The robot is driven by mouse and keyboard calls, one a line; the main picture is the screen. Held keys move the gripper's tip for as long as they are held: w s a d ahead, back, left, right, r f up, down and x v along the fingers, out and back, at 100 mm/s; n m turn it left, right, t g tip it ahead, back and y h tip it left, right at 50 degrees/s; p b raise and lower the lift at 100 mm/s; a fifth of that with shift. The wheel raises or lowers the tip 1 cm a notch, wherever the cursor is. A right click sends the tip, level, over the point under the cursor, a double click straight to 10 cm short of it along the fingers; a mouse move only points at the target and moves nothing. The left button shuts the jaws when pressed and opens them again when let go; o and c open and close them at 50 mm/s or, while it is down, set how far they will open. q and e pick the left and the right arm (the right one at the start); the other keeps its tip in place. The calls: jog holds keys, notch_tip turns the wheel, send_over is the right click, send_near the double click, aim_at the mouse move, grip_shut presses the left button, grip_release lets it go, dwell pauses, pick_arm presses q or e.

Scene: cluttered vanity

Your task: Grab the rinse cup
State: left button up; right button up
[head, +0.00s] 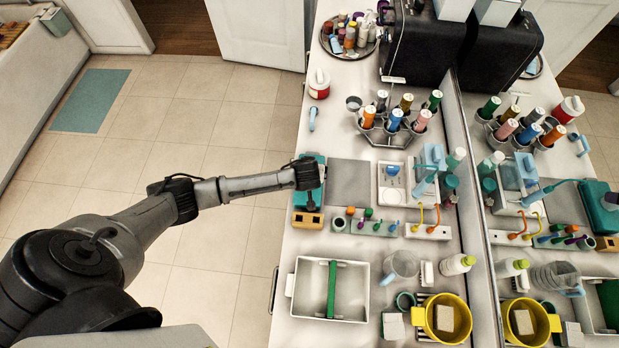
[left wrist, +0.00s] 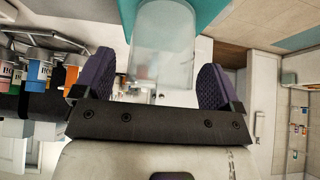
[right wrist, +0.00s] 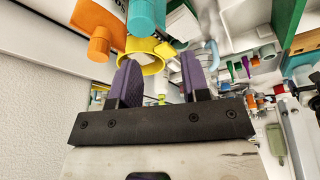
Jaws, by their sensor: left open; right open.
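A clear cup with a handle (head: 402,264), which looks like the rinse cup, stands on the counter to the right of the white tray in the head view. My left gripper (head: 311,186) is over the teal case at the counter's left edge, well away from that cup. In the left wrist view the left gripper (left wrist: 160,88) is open, with a frosted translucent vessel (left wrist: 165,45) beyond its fingers; I cannot tell if it is the same cup. My right gripper (right wrist: 155,80) is open and empty in the right wrist view, and is not visible in the head view.
The teal case (head: 303,203) lies under my left gripper. A white tray (head: 293,285) with a green divider, a yellow bucket (head: 458,336) and a white bottle (head: 456,265) surround the clear cup. A mirror (head: 478,215) runs along the right. A grey mat (head: 349,183) is bare.

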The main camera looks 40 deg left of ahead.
pick_arm(q)
jog(key=shift+w+f, duration=0.1)
jog(key=shift+f, duration=0.05)
jog(key=shift+c, duration=0.2)
jog(key=c, duration=0.9)
jog(key=shift+c, duration=0.3)
